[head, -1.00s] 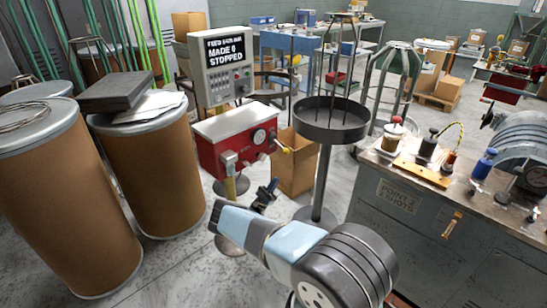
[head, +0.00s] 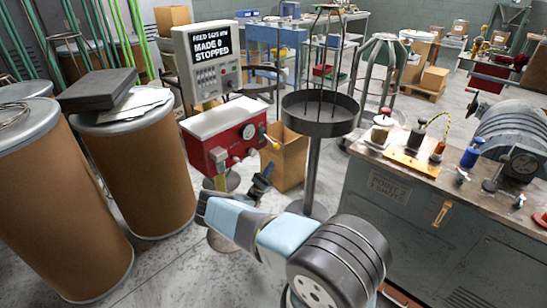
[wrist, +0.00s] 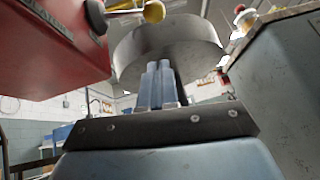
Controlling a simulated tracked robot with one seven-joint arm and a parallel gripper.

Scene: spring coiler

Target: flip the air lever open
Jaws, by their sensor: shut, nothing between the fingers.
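A red box (head: 222,137) with a white top and a round gauge stands on a post in the middle of the head view. A lever with a yellow knob (head: 275,145) sticks out from its right side. In the wrist view the yellow knob (wrist: 154,11) is at the top edge, beside the red box (wrist: 50,50). My gripper (head: 263,177) is below the knob and apart from it. In the wrist view my gripper (wrist: 160,80) has its fingers together and empty, pointing up below the knob.
A dark round tray (head: 320,115) on a stand is right of the box, with a cardboard carton (head: 286,158) behind. Fibre drums (head: 145,180) stand at left. A grey cabinet (head: 400,215) is at right. A control panel (head: 208,62) reads "MADE 0 STOPPED".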

